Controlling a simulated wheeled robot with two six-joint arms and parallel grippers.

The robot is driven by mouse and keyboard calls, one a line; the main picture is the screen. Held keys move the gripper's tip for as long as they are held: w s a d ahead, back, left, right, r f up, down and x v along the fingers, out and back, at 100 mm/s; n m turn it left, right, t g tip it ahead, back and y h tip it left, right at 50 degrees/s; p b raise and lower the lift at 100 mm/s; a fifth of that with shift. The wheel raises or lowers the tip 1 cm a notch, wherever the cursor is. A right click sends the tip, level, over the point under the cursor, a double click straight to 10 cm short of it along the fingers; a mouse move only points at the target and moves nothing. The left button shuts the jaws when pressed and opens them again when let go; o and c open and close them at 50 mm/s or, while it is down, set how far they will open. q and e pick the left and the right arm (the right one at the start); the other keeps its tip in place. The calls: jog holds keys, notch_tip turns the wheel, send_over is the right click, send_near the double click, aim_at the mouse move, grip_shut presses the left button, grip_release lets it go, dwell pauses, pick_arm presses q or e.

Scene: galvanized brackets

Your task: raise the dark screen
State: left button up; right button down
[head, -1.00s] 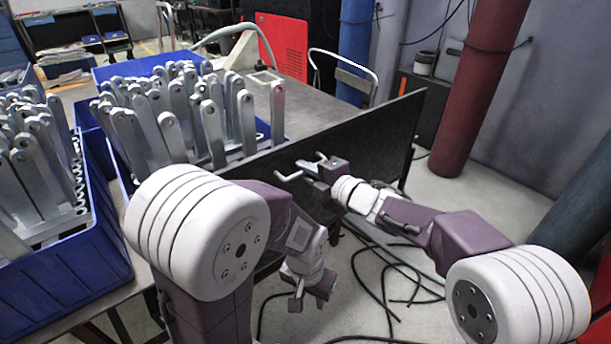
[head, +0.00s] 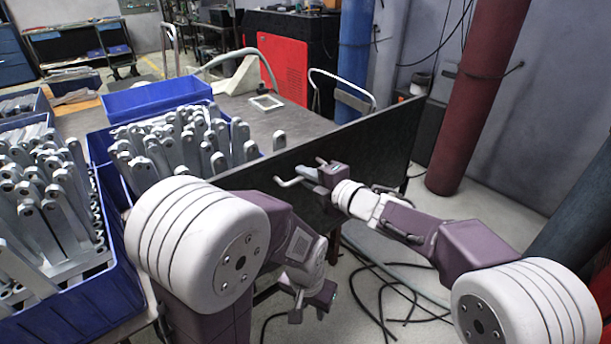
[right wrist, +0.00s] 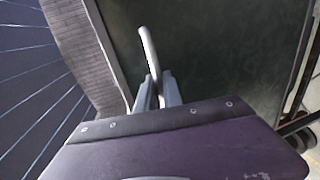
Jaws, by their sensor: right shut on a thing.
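The dark screen (head: 385,145) is a wide, flat, near-black panel standing upright along the near edge of the table, with a pale bent handle (head: 290,181) on its near face. My right gripper (head: 316,171) is shut on the handle. In the right wrist view the handle (right wrist: 149,50) runs up from between the fingers (right wrist: 157,92), with the dark screen (right wrist: 215,50) behind it. My left gripper (head: 310,306) hangs low in front of the screen, apart from it, and its finger gap is unclear. My left arm hides the screen's lower left part.
Blue bins (head: 110,290) full of galvanized brackets (head: 175,145) stand at the left, some close behind the screen. The table (head: 300,122) has bare room behind it. A dark red column (head: 480,95) stands at the right. Cables (head: 385,290) lie on the floor below.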

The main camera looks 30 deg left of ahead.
jog(key=c, duration=1.5)
grip_release()
jog(key=shift+r, duration=0.4)
jog(key=shift+f, duration=0.1)
jog(key=v, duration=0.9)
